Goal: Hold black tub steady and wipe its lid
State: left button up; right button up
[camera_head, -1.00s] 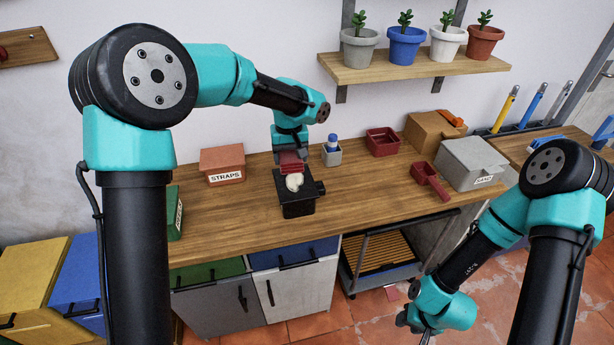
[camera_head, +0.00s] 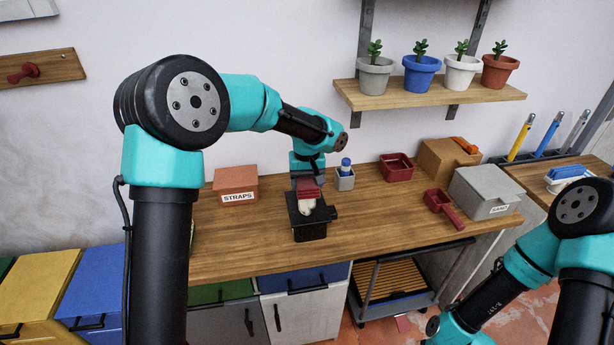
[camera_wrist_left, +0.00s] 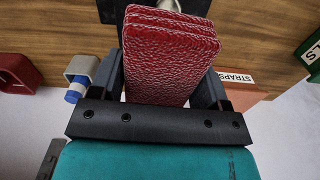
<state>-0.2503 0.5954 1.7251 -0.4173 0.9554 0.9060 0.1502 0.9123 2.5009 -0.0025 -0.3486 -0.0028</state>
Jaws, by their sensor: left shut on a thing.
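The black tub (camera_head: 310,228) stands on the wooden bench, with a short black piece sticking out on its right side. A whitish smear (camera_head: 307,208) lies on its lid. My left gripper (camera_head: 308,180) is shut on a red textured pad (camera_head: 309,190), at the far side of the lid. The pad also fills the middle of the left wrist view (camera_wrist_left: 170,60), between both fingers. In that view the pad hides most of the tub. I cannot tell whether the pad touches the lid. My right arm is at the lower right, its gripper out of frame.
A terracotta STRAPS box (camera_head: 235,184) stands left of the tub. Behind it to the right are a small grey holder with a blue-capped bottle (camera_head: 345,175) and a red tray (camera_head: 397,168). A red scoop (camera_head: 442,205) and grey box (camera_head: 484,192) stand further right. Bench between is clear.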

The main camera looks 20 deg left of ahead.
pick_arm(q)
jog(key=shift+f, duration=2.7)
